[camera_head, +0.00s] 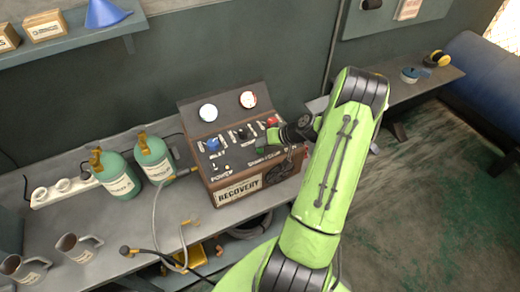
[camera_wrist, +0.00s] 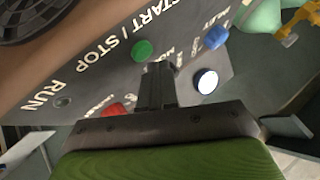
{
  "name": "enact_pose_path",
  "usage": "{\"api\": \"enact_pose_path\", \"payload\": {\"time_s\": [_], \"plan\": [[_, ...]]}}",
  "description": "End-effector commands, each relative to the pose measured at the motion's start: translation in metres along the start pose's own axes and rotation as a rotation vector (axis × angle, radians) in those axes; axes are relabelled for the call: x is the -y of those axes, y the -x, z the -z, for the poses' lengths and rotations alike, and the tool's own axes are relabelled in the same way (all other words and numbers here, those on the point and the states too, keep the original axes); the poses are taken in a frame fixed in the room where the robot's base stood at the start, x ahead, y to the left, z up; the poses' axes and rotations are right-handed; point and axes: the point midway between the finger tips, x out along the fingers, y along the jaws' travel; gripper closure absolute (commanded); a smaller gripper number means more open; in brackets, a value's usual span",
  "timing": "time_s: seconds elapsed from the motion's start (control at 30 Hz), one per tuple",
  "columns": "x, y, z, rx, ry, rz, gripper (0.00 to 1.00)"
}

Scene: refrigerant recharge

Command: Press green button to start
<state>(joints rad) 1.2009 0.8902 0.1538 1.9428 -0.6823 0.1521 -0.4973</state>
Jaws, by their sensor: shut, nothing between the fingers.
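The recovery machine (camera_head: 238,192) is a brown box with a dark sloped control panel, standing on the grey workbench. In the wrist view, the green button (camera_wrist: 143,50) sits on the panel beside the words START / STOP. My gripper (camera_wrist: 158,66) is shut and empty. Its fingertips appear just below the green button in the wrist view and do not cover it; I cannot tell whether they touch the panel.
A blue knob (camera_wrist: 215,37), a white round part (camera_wrist: 206,81) and a red part (camera_wrist: 112,110) lie near my fingers. Two green cylinders (camera_head: 118,176) (camera_head: 153,158) with a hose stand left of the machine.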

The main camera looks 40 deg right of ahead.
Motion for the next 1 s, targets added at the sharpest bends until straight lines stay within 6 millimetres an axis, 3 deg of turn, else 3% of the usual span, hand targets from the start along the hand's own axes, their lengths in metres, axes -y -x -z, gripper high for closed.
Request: {"api": "enact_pose_path", "payload": {"time_s": [1.0], "plan": [[-0.0044,-0.0063,-0.0047,0.000,0.000,0.000,1.00]]}}
